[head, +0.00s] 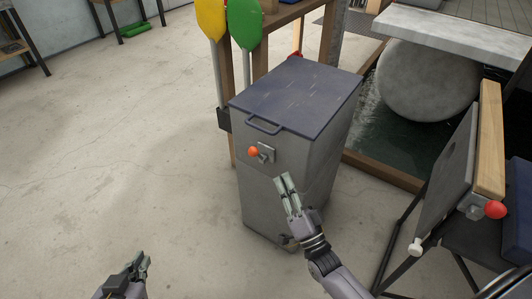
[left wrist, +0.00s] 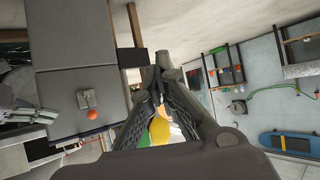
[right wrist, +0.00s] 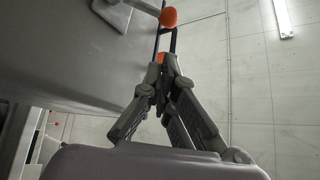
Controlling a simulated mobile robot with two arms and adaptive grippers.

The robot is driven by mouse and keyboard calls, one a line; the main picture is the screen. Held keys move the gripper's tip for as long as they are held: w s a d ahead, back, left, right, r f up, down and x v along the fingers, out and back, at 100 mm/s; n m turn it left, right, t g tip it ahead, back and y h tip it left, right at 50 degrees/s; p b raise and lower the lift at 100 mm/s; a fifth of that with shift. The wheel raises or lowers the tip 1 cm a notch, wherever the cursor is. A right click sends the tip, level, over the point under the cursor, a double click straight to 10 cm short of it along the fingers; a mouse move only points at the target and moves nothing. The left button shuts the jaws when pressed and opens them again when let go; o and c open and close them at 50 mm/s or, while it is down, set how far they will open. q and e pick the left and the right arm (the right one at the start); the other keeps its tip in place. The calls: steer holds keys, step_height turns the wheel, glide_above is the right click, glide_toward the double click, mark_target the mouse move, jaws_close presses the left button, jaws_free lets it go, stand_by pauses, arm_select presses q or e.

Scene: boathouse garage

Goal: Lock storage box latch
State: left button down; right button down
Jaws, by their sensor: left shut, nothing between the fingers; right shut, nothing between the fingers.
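The grey storage box (head: 268,195) stands on the floor with its dark blue lid (head: 300,92) closed. A handle (head: 264,125) sits at the lid's front edge. Below it is the latch (head: 265,153), a metal plate with a lever ending in an orange knob (head: 253,151). The latch plate (left wrist: 87,98) also shows in the left wrist view, and the knob (right wrist: 169,17) in the right wrist view. My right gripper (head: 283,180) is shut and empty, below and slightly right of the latch, apart from the knob. My left gripper (head: 138,258) is shut and empty, low over the floor.
Yellow (head: 211,18) and green (head: 245,22) paddles stand behind the box by a wooden rack. A bench-like piece with a red knob (head: 495,209) stands close on the right. Open floor (head: 120,150) lies to the left.

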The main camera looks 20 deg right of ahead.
mark_target(258, 155)
steer(key=shift+w, duration=0.1)
